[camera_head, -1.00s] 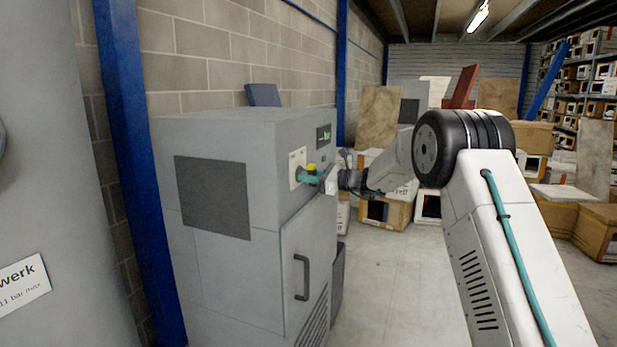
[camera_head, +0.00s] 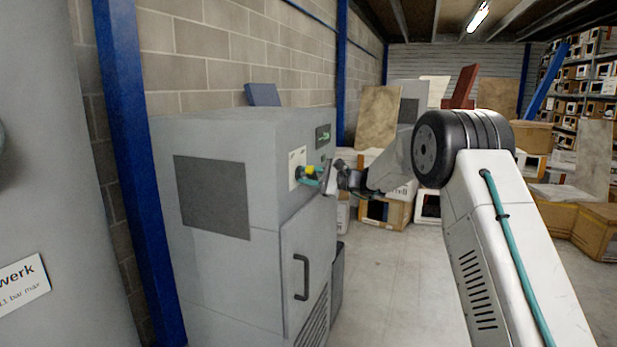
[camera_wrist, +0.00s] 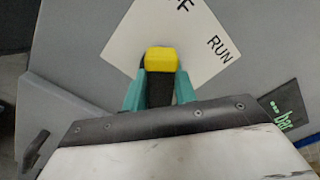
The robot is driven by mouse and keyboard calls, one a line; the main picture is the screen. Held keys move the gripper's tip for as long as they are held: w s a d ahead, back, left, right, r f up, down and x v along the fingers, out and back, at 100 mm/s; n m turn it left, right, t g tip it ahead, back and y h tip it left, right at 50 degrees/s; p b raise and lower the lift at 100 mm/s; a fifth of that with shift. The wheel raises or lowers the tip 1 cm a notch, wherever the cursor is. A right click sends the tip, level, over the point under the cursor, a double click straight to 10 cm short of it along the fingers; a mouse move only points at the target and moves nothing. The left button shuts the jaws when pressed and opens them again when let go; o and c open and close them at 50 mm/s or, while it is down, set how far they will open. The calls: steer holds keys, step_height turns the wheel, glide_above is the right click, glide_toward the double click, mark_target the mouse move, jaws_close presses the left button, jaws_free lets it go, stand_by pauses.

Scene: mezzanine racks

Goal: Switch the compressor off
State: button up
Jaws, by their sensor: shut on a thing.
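The compressor (camera_head: 255,265) is a tall grey cabinet against the block wall at left. On its front face is a white label plate (camera_head: 296,158) with a yellow-ended switch knob (camera_head: 310,169). In the wrist view the plate (camera_wrist: 205,45) reads RUN and a partly hidden word ending in F, and looks tilted. My gripper (camera_head: 313,176) is at the plate, its teal fingers either side of the yellow knob (camera_wrist: 161,60). In the wrist view my gripper (camera_wrist: 160,85) is shut on the knob, whose dark lower part shows between the fingers.
A small display (camera_head: 323,136) with green marks is above the knob. A door handle (camera_head: 301,277) is below. A blue post (camera_head: 140,170) stands at left. Cardboard boxes (camera_head: 387,208) lie behind my arm; the floor (camera_head: 385,290) before the cabinet is clear.

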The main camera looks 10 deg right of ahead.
mark_target(315, 177)
steer(key=shift+s+a+f, duration=0.1)
stand_by(0.4)
steer(key=o, duration=1)
steer(key=shift+c, duration=0.2)
steer(key=v, duration=0.8)
steer(key=shift+a, duration=0.1)
